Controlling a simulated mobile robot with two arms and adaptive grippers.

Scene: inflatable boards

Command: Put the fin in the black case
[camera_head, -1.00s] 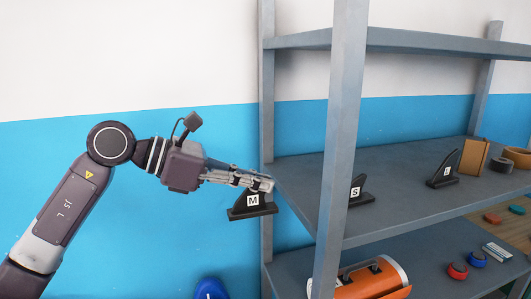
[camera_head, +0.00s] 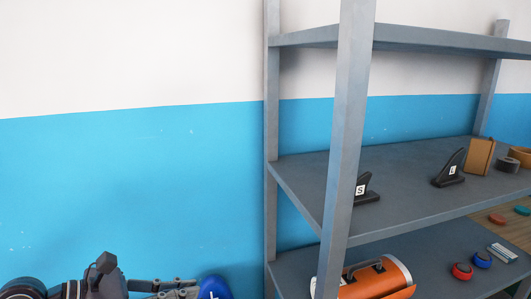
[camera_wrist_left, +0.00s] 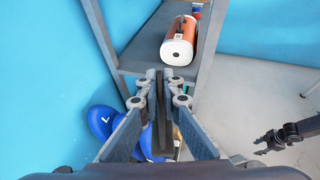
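My left gripper (camera_head: 178,289) is low at the bottom edge of the head view, left of the shelf. In the left wrist view my left gripper (camera_wrist_left: 159,84) has its fingers closed on a thin dark piece, the fin (camera_wrist_left: 159,128), seen edge-on and hanging between them. The fin is below the frame in the head view. My right gripper (camera_wrist_left: 270,143) shows at the right of the left wrist view, with its fingers apart and empty. I cannot make out the black case in either view.
The grey shelf (camera_head: 346,150) holds fins marked S (camera_head: 364,189) and L (camera_head: 449,170). An orange cylinder (camera_head: 375,278) lies on its lower board. A blue object with a white mark (camera_wrist_left: 102,122) is beside my left gripper.

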